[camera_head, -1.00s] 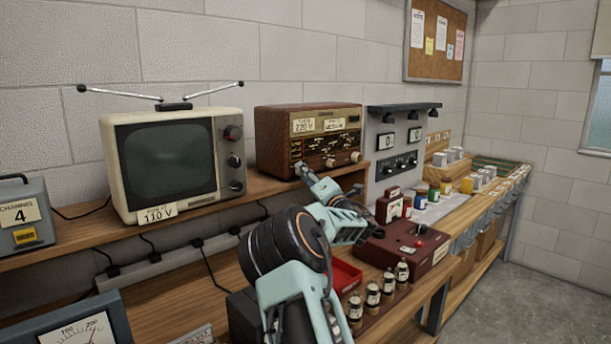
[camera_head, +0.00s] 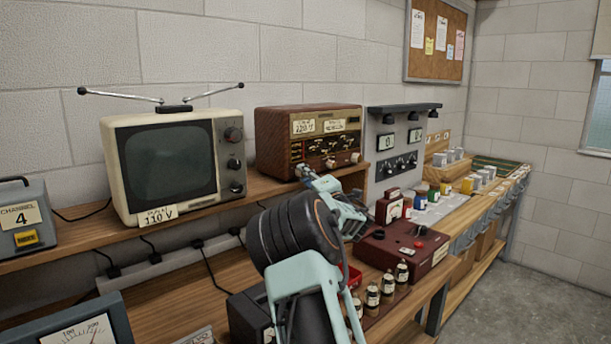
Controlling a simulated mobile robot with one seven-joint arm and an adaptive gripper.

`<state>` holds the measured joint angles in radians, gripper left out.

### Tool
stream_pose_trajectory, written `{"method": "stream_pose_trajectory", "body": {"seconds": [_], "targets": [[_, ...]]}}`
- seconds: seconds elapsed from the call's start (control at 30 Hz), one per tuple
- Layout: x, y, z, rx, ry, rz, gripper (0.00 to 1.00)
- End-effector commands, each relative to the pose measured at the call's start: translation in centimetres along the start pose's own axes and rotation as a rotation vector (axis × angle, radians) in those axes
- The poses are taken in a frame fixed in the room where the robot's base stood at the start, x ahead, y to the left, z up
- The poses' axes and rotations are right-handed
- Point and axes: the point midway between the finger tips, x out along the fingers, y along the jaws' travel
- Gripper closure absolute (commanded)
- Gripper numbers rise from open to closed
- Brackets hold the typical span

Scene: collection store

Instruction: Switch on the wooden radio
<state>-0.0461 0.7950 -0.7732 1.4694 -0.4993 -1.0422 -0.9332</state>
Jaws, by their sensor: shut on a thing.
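The wooden radio (camera_head: 307,118) stands on the upper shelf against the wall, with a dark dial front, two paper labels and pale knobs (camera_head: 354,157) low on the right of its front. My gripper (camera_head: 303,172) is at the lower left of the radio's front, shut on the radio's left knob. The fingertips and my wrist hide that knob almost wholly. The dial shows no clear glow.
A cream television (camera_head: 170,165) with antennas stands left of the radio. A grey meter panel (camera_head: 395,150) is to its right. Below are a red instrument box (camera_head: 400,250) and several small bottles (camera_head: 387,287) on the bench (camera_head: 160,310).

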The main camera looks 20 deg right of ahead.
Motion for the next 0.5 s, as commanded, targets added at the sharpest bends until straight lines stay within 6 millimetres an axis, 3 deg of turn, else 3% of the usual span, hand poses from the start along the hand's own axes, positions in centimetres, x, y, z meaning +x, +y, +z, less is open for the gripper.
{"method": "stream_pose_trajectory", "body": {"seconds": [0.5], "targets": [[0.09, 1.08, 0.38, 0.467, -0.022, -0.158, 1.00]]}}
